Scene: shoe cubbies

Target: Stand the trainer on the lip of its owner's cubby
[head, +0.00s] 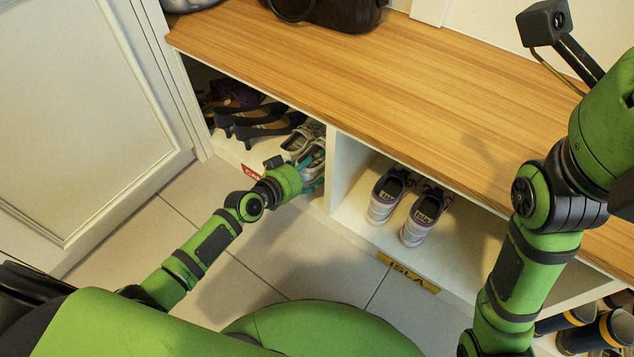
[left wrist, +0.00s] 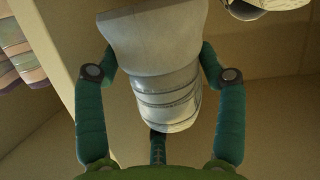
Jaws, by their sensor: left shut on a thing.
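A white-and-grey trainer (left wrist: 155,65) is between the teal fingers of my left gripper (left wrist: 157,58) in the left wrist view. In the head view, my left gripper (head: 307,176) is at the front of the left cubby, close to the divider, shut on this trainer (head: 311,161). The hand and fingers hide part of it, and I cannot tell whether its sole touches the lip. Another light trainer (head: 304,134) sits just behind it, and a light shoe shows at the top of the left wrist view (left wrist: 262,8). My right gripper is out of view.
The left cubby holds dark heels (head: 262,125) and has a red label (head: 251,172), partly hidden. The middle cubby, labelled ISLA (head: 408,272), holds two purple-trimmed trainers (head: 385,196). A white divider (head: 341,170) separates them. Striped boots (head: 585,333) are at lower right. A wooden bench top (head: 400,85) overhangs.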

